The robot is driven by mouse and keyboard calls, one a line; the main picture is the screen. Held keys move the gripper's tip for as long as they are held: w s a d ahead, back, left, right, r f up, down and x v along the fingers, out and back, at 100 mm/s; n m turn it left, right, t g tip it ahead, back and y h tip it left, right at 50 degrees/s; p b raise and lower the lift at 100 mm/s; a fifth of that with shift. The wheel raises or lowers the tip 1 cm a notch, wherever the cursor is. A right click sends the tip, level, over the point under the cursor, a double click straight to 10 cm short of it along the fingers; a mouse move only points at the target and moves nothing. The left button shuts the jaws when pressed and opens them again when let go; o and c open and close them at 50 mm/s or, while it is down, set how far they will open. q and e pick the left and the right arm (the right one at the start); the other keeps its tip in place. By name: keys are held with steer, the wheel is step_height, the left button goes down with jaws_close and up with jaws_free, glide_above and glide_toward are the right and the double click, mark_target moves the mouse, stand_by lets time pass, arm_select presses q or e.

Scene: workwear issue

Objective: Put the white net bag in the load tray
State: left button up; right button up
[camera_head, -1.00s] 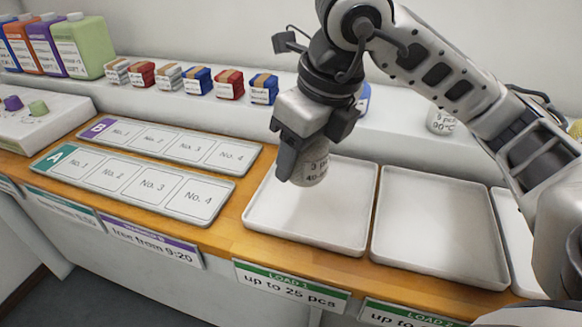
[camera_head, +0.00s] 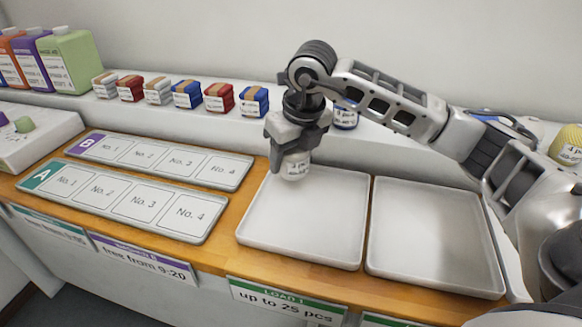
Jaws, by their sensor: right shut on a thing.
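I cannot tell whether the bag touches the tray floor. The tray is white, shallow and otherwise empty. A second empty white tray (camera_head: 434,242) stands to its right. My left gripper is not in view.
Boards A (camera_head: 118,224) and B (camera_head: 238,184) lie left of the trays. Several small red, blue and white packs (camera_head: 188,94) line the back ledge, with a blue-and-white bag (camera_head: 346,118) behind my arm. A yellow bag (camera_head: 568,146) stands far right.

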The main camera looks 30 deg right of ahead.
mark_target(291, 167)
steer(key=shift+w+f, duration=0.2)
steer(key=shift+f, duration=0.05)
steer(key=x, duration=0.3)
steer(key=shift+s+d+f+p, duration=0.2)
steer(key=shift+d+p, duration=0.1)
steer(key=shift+f, duration=0.4)
steer(key=o, duration=0.9)
steer(key=shift+o, duration=0.6)
steer(key=shift+r, duration=0.45)
steer(key=v, duration=1.1)
steer(key=shift+s+r, duration=0.1)
steer(key=shift+r, duration=0.15)
